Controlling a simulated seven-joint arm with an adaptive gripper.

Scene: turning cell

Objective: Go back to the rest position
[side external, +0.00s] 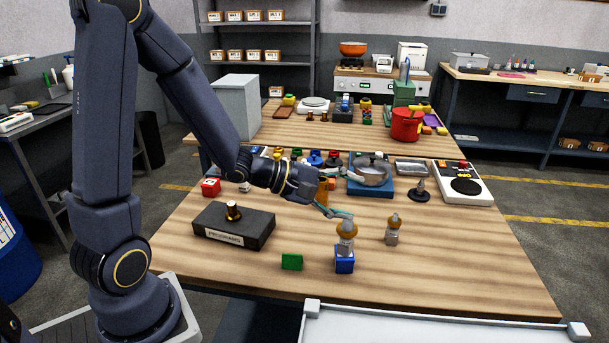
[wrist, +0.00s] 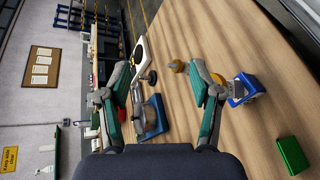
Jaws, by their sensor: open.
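My gripper (side external: 346,194) is above the wooden table (side external: 440,265) with its two fingers spread apart. In the wrist view, the green-padded fingers (wrist: 162,78) are wide apart and nothing is held between them. A blue block (side external: 344,266) stands near the front of the table, with a metal piece with a brass-coloured top (side external: 346,238) on it. The gripper is behind and above them.
A similar brass-topped piece (side external: 392,232) stands to the right. A green block (side external: 292,262) and a dark labelled box (side external: 232,228) lie to the left. A blue fixture with a metal bowl (side external: 370,178) and a white device (side external: 464,187) stand behind. The front right tabletop is clear.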

